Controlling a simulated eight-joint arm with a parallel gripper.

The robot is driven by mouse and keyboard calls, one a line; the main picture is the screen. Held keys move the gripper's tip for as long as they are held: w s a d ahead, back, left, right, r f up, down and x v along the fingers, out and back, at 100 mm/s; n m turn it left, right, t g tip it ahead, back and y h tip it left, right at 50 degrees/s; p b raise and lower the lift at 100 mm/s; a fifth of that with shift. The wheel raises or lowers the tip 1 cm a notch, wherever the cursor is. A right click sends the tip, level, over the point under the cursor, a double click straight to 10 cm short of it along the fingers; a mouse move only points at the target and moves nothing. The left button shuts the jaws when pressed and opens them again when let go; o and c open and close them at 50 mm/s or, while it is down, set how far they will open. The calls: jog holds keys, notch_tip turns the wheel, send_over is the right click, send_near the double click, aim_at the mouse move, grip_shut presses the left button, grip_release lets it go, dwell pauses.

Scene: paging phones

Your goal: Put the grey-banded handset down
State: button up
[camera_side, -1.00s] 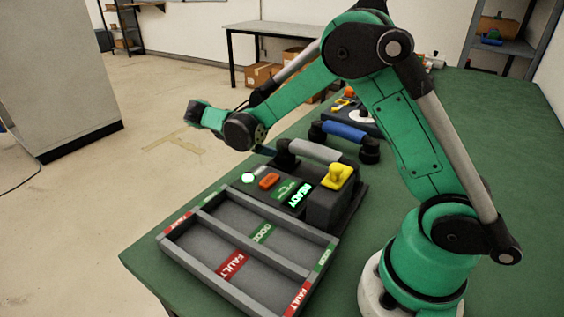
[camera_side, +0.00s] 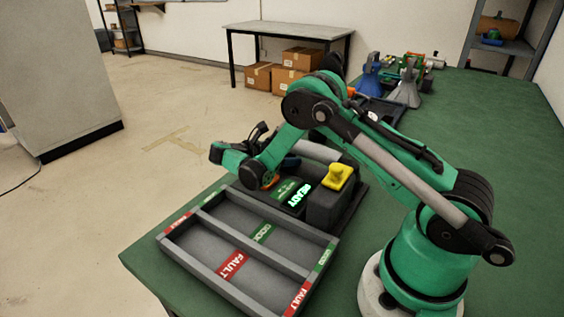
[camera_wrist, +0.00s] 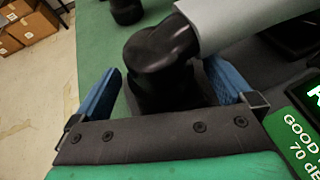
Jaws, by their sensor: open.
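The grey-banded handset has a grey handle (camera_wrist: 250,22) and a black end piece (camera_wrist: 165,65). In the side view its grey grip (camera_side: 318,151) lies along the back of the dark test unit (camera_side: 326,205). My gripper (camera_wrist: 163,70) is open in the wrist view, its two blue fingers spread on either side of the black end piece. Whether either finger touches it I cannot tell. In the side view my arm's end mostly hides the gripper and the handset's left end.
A sorting tray (camera_side: 221,252) with FAULT and GOOD labels stands in front of the unit. A yellow knob (camera_side: 337,177) rises from the unit, beside a lit READY screen (camera_side: 305,194). Blue and grey cone-shaped items stand farther back. The bench's right side is clear.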

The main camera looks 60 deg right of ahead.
grip_shut()
jog(key=shift+r, duration=0.1)
notch_tip(320, 180, up, 18)
jog(key=r, duration=0.1)
jog(key=w+a+r+n+t+y, duration=0.1)
jog(key=a+r+n+t+y, duration=0.2)
jog(key=a+n+t, duration=0.5)
jog(key=w+a+r+n+t+y, duration=0.2)
jog(key=a+n+t+y, duration=0.3)
jog(key=a+n+t, duration=0.4)
jog(key=shift+a+r+n+y, duration=0.4)
jog(key=shift+a+r+n, duration=0.1)
jog(key=shift+a+n, duration=0.1)
jog(key=shift+d, duration=0.1)
